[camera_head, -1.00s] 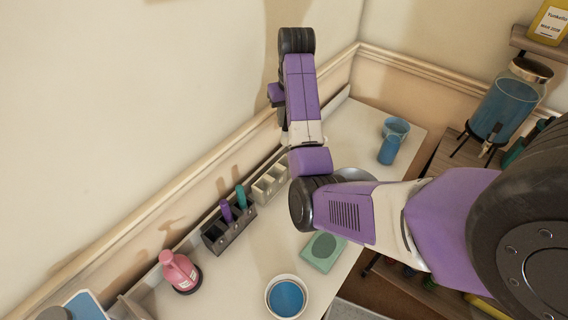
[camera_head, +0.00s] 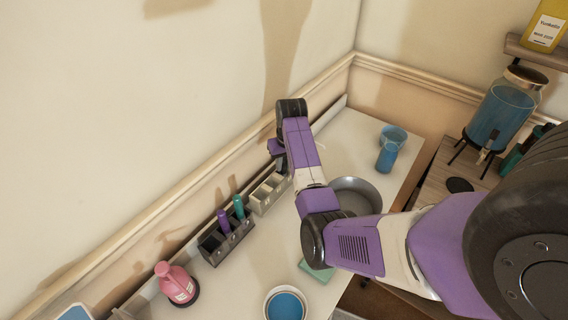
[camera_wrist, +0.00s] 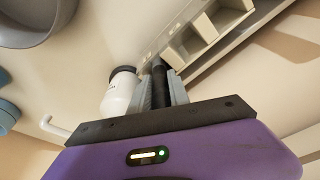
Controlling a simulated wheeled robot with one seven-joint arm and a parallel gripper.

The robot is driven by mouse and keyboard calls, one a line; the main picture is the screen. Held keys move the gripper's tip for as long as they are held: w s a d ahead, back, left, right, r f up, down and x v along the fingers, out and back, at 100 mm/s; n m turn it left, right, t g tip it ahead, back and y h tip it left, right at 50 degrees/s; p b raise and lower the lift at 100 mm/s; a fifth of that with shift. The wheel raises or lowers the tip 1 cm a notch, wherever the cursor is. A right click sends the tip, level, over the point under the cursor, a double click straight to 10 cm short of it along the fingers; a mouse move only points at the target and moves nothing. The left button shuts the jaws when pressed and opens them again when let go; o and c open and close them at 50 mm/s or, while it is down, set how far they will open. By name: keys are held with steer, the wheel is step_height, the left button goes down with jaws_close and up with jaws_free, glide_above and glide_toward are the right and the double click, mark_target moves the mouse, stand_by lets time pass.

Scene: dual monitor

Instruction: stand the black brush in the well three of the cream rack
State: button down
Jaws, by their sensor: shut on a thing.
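My gripper (camera_wrist: 161,90) is shut on the black brush (camera_wrist: 159,76), whose dark shaft shows between the fingers in the wrist view. The cream rack (camera_wrist: 208,28) lies just beyond the fingertips, with its square open wells to the upper right. In the head view the cream rack (camera_head: 268,193) stands along the wall, just left of my arm. My arm hides the brush and fingertips there. Whether the brush tip touches the rack I cannot tell.
A white bottle (camera_wrist: 118,92) with a dark cap is close beside the fingers. A dark rack (camera_head: 228,243) holds a purple and a teal brush. A grey bowl (camera_head: 357,192), blue cups (camera_head: 387,155), a pink bottle (camera_head: 176,284) and a blue-filled bowl (camera_head: 286,304) stand on the white counter.

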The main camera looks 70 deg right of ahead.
steer(key=shift+f, duration=0.35)
steer(key=c, duration=1.2)
jaws_free()
steer(key=shift+c, duration=0.2)
steer(key=shift+r, duration=0.1)
